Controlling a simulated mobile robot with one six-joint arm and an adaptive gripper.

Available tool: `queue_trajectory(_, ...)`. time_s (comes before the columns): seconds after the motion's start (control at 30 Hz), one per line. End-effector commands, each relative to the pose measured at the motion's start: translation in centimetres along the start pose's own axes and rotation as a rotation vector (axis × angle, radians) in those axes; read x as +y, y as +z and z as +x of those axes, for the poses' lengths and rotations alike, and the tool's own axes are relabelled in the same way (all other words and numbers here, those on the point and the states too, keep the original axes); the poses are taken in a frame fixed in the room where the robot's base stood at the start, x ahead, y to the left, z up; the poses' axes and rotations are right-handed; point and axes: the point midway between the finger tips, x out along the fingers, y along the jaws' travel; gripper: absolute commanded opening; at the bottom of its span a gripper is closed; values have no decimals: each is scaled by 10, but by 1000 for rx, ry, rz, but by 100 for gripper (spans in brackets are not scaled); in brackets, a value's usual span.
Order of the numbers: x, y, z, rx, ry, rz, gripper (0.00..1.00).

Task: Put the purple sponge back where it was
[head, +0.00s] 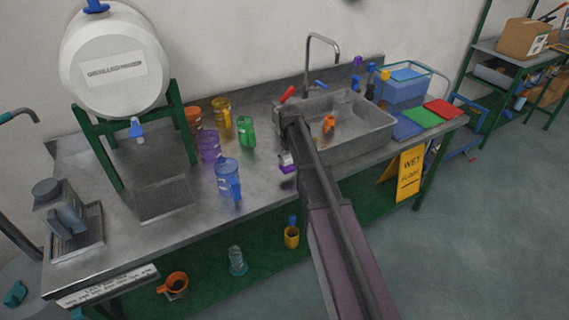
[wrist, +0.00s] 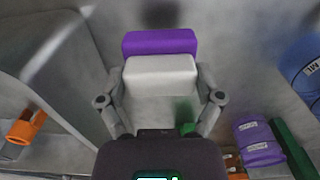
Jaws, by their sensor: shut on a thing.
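The purple sponge (wrist: 160,42) has a purple layer and a pale grey-white layer. My gripper (wrist: 160,88) is shut on it, with a finger on either side of the pale part. In the head view the sponge (head: 288,169) shows at the left of my forearm, in front of the sink's left side and near the counter's front edge. It looks held above the counter, though the exact height is hard to tell. My forearm hides most of the gripper there.
The sink (head: 372,135) holds an orange mug (head: 329,124). Blue (head: 228,176), purple (head: 208,146) and green (head: 246,131) jugs stand left of my arm. Blue, green (head: 422,116) and red flat pieces lie right of the sink.

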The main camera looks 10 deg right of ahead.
Motion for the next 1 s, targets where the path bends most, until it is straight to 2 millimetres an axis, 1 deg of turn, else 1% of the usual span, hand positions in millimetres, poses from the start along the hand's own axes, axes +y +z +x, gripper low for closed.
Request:
queue_trajectory(0.03, -1, -9, 1, 0, 0, -1, 40)
queue_trajectory(0.13, -3, -16, 2, 0, 0, 0, 40)
queue_trajectory(0.57, -4, -18, 2, 0, 0, 1, 40)
queue_trajectory(0.67, -5, -23, 2, 0, 0, 1, 40)
queue_trajectory(0.77, -7, -33, 4, 0, 0, 1, 40)
queue_trajectory(1.0, -7, -30, 27, 0, 0, 1, 40)
